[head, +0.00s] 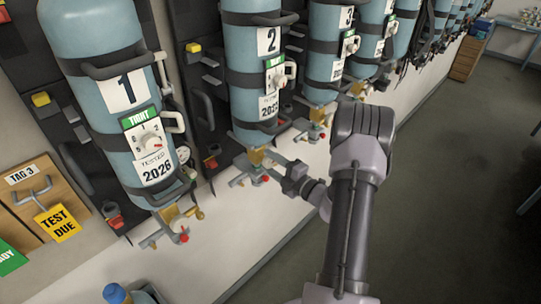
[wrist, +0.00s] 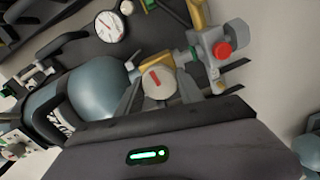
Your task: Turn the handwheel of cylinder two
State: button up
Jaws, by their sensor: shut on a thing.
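Cylinder two (head: 245,98) is a pale blue-grey bottle marked 2, strapped upright in the rack in the head view. Its brass valve (head: 256,156) is at the lower end. My gripper (head: 279,163) reaches this valve from the right. In the wrist view the cylinder (wrist: 98,88) lies to the left. The handwheel (wrist: 157,82), a pale round knob with a red mark, sits between my two fingers. My gripper (wrist: 158,92) is shut on the handwheel. The fingers and palm hide part of its rim.
A red knob (wrist: 222,50) on a grey fitting is close to the right of the handwheel. A pressure gauge (wrist: 109,26) is above left. Cylinder one (head: 95,60) and cylinder three (head: 325,60) flank cylinder two. The floor (head: 450,180) at right is clear.

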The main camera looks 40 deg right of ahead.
jog(key=m+p, duration=0.1)
jog(key=m, duration=0.1)
jog(key=m+p, duration=0.2)
jog(key=shift+r+m, duration=0.2)
jog(key=shift+m, duration=0.1)
jog(key=m+p, duration=0.2)
jog(key=m, duration=0.2)
jog(key=shift+d+m, duration=0.1)
jog(key=shift+m, duration=0.2)
jog(key=m+p, duration=0.2)
jog(key=m, duration=0.2)
jog(key=shift+m, duration=0.3)
jog(key=m+p, duration=0.1)
jog(key=m, duration=0.3)
jog(key=shift+d+m, duration=0.1)
jog(key=shift+m, duration=0.2)
jog(key=o, duration=1.4)
jog(key=shift+s+f, duration=0.1)
